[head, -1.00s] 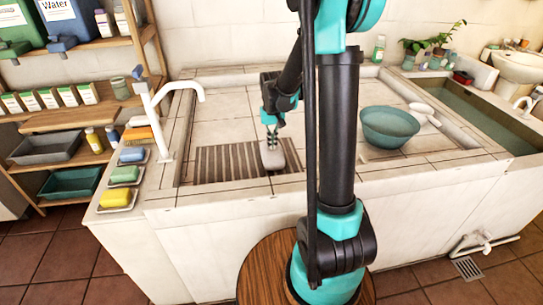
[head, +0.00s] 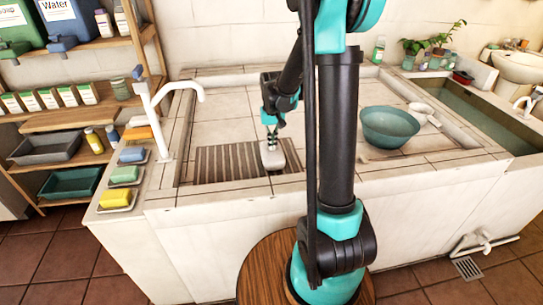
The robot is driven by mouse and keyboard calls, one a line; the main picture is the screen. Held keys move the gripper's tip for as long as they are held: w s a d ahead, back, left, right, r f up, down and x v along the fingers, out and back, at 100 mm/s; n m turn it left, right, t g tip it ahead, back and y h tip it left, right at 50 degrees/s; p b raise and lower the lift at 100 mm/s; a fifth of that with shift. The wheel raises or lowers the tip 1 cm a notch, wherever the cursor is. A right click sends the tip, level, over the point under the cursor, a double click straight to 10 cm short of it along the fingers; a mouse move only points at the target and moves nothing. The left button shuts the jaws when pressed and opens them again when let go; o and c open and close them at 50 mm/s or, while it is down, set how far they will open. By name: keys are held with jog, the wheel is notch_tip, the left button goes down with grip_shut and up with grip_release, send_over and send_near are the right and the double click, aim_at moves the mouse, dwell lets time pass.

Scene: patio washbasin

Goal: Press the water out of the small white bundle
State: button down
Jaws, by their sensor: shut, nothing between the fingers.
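The small white bundle (head: 273,160) lies at the right end of the dark slatted drain grate (head: 228,164) in the tiled basin. My gripper (head: 271,146) points straight down over it, with its shut fingertips at the bundle's top. It looks to be touching the bundle from above, not gripping it. The exact contact is too small to tell, and no water shows.
A teal bowl (head: 390,127) stands on the tiles to the right, with a white scoop (head: 424,113) beside it. A white tap (head: 168,105) rises at the basin's left edge, near several soaps on dishes (head: 118,197). Tiles behind the grate are clear.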

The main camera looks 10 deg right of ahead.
jog(key=shift+s+f, duration=0.1)
jog(key=shift+s, duration=0.05)
dwell(0.3)
notch_tip(320, 180, up, 8)
dwell(0.7)
dwell(0.4)
